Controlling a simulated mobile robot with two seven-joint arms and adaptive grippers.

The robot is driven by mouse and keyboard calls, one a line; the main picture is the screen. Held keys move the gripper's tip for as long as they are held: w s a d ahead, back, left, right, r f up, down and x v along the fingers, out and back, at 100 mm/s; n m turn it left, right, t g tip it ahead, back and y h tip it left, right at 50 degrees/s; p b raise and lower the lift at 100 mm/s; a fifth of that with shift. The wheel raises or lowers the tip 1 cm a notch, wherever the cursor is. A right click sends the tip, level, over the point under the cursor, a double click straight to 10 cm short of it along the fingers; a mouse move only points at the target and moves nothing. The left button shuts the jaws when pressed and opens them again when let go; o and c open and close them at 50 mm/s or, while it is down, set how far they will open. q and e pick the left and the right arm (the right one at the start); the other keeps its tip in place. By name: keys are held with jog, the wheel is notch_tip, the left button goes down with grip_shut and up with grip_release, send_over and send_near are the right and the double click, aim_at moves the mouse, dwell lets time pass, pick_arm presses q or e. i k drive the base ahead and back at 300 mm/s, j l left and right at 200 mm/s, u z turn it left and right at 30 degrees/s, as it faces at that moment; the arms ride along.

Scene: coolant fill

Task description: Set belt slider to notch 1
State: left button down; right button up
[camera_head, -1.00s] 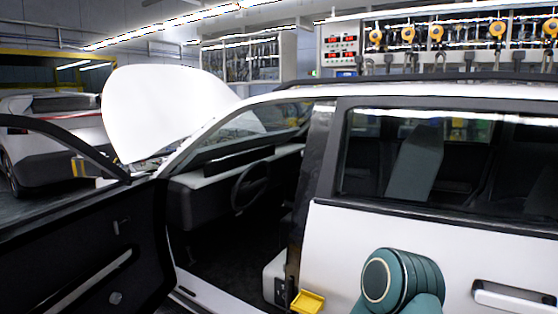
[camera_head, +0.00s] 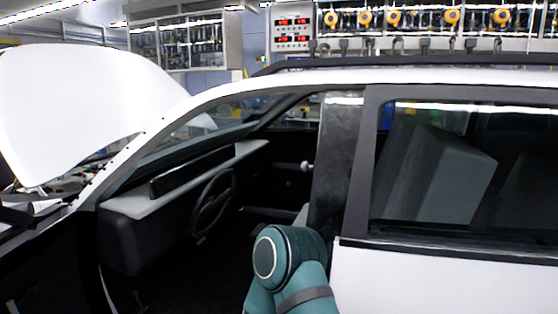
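The dark door pillar (camera_head: 338,165) of the white car stands upright between the open front doorway and the rear side window. I cannot make out a belt slider or its notches on it. A small pale knob (camera_head: 307,166) shows at the pillar's left edge, inside the car; I cannot tell what it belongs to. A teal link of one of my arms (camera_head: 292,268) rises at the bottom centre, in front of the doorway and the pillar's lower part, and hides what lies behind. Neither gripper is in view.
The steering wheel (camera_head: 213,203) and dashboard (camera_head: 180,180) are inside the doorway. The raised white hood (camera_head: 85,100) is at left. The rear window (camera_head: 470,170) and white rear door panel (camera_head: 440,285) are at right. A tool wall with yellow reels (camera_head: 452,17) stands behind.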

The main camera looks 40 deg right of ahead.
aim_at(305, 166)
jog(key=i+z, duration=0.25)
jog(key=z, duration=0.15)
jog(key=i+j+z, duration=0.2)
jog(key=z, duration=0.2)
jog(key=i+j+z, duration=0.25)
jog(key=z, duration=0.15)
jog(key=i+j+z, duration=0.15)
jog(key=z, duration=0.25)
jog(key=i+j+z, duration=0.2)
jog(key=z, duration=0.2)
jog(key=i+j+z, duration=0.1)
jog(key=j+z, duration=0.3)
